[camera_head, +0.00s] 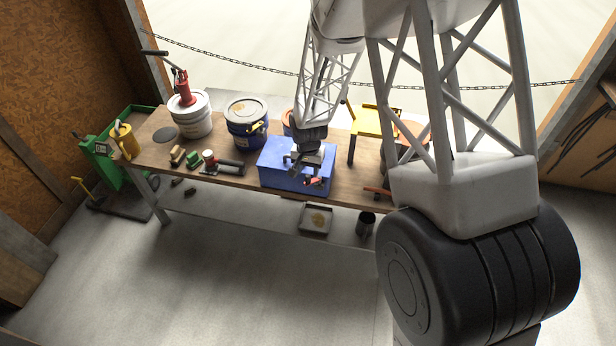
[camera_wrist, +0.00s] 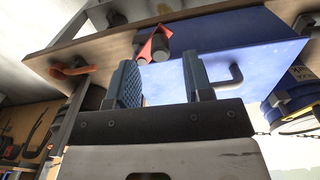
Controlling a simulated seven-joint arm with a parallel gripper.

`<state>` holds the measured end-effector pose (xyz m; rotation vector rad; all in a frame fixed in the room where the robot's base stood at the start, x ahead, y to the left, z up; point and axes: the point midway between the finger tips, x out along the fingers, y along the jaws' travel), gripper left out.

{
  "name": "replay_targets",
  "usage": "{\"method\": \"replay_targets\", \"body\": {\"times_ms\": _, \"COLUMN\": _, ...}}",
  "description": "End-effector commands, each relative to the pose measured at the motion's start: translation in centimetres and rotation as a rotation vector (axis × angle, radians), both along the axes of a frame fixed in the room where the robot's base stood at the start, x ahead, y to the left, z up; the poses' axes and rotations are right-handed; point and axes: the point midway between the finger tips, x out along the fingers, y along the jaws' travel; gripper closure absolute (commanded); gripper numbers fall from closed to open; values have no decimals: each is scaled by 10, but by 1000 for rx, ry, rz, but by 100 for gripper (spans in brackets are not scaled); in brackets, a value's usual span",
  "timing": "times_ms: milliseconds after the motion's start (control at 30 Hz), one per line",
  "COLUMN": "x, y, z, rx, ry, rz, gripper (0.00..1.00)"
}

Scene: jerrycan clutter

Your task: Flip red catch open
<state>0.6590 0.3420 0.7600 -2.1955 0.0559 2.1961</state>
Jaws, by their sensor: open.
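A blue box (camera_head: 285,170) stands at the front edge of the workbench, and its blue side fills the upper wrist view (camera_wrist: 260,50). The red catch (camera_head: 313,182) is at the front right of the box. In the wrist view the red catch (camera_wrist: 155,45) sits by a dark cylindrical fitting, just beyond my left fingertip. A black handle (camera_wrist: 222,80) on the box shows right of my right finger. My gripper (camera_head: 306,166) is open and empty at the box front. Its two blue ridged fingers (camera_wrist: 160,65) point toward the catch, with a visible gap between them.
On the workbench (camera_head: 152,150) stand a white bucket (camera_head: 193,118), a blue drum (camera_head: 246,122) and a yellow stand (camera_head: 368,123). An orange-handled thing (camera_wrist: 72,70) lies near the bench edge. A tray (camera_head: 316,220) and dark cup (camera_head: 365,223) sit below.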

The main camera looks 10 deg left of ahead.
Motion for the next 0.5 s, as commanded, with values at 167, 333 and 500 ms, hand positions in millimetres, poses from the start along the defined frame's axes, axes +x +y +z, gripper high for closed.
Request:
{"method": "replay_targets", "body": {"times_ms": 167, "x": 0, "y": 0, "z": -19, "rx": -1, "ry": 1, "rz": 0, "gripper": 53}}
{"method": "replay_targets", "body": {"times_ms": 333, "x": 0, "y": 0, "z": -31, "rx": 0, "ry": 0, "rz": 0, "gripper": 53}}
{"method": "replay_targets", "body": {"times_ms": 500, "x": 0, "y": 0, "z": -37, "rx": 0, "ry": 1, "rz": 0, "gripper": 53}}
